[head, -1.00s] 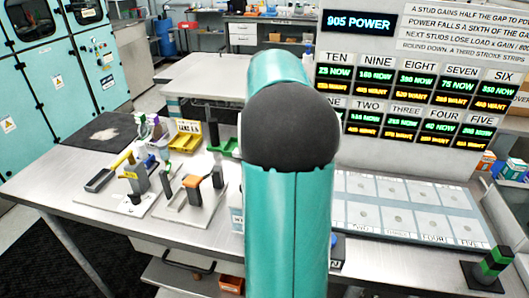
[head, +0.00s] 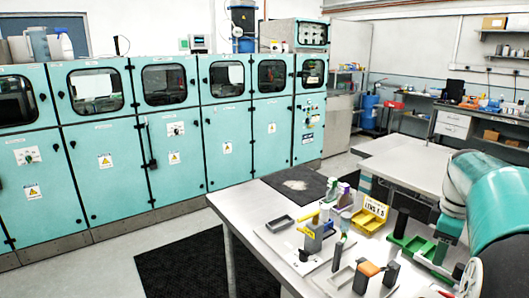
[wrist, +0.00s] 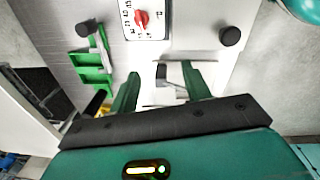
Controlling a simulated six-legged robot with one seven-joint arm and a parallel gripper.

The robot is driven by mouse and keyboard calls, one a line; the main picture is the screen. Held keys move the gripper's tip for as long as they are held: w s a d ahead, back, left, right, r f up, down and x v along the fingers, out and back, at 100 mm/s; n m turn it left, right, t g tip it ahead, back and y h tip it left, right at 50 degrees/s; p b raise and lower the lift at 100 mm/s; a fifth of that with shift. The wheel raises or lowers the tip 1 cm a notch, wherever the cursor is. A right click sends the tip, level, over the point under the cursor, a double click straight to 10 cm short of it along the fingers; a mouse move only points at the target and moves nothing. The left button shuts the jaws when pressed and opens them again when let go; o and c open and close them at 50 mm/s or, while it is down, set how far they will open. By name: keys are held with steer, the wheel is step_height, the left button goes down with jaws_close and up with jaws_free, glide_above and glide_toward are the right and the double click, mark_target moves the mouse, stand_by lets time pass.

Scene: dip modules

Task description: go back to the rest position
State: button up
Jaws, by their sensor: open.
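My gripper (wrist: 162,82) shows in the wrist view with its two green fingers apart. Past the fingers lie a white board and a small grey piece (wrist: 172,84); I cannot tell how far below they are. Nothing is seen clamped between the fingers. In the head view my teal arm fills the right edge over the bench, and the gripper itself cannot be made out there.
The steel bench (head: 245,207) carries a yellow bin (head: 370,214), green trays (head: 419,247), a dark mat (head: 300,184) and several small modules. In the wrist view a panel with a red knob (wrist: 142,17) is near.

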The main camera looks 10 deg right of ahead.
steer(key=s+a+r+m+t, duration=0.1)
steer(key=a+r+m+t, duration=0.15)
steer(key=a, duration=1.95)
steer(key=s+a+f+m+t, duration=0.1)
steer(key=s+a+f+m, duration=0.1)
steer(key=s+a, duration=0.2)
steer(key=s+a+f+m+t, duration=0.1)
steer(key=s+a, duration=0.3)
steer(key=a, duration=0.5)
steer(key=shift+s+a+f+m+t, duration=0.2)
steer(key=shift+a+f+m+t, duration=0.15)
steer(key=shift+f+m, duration=0.5)
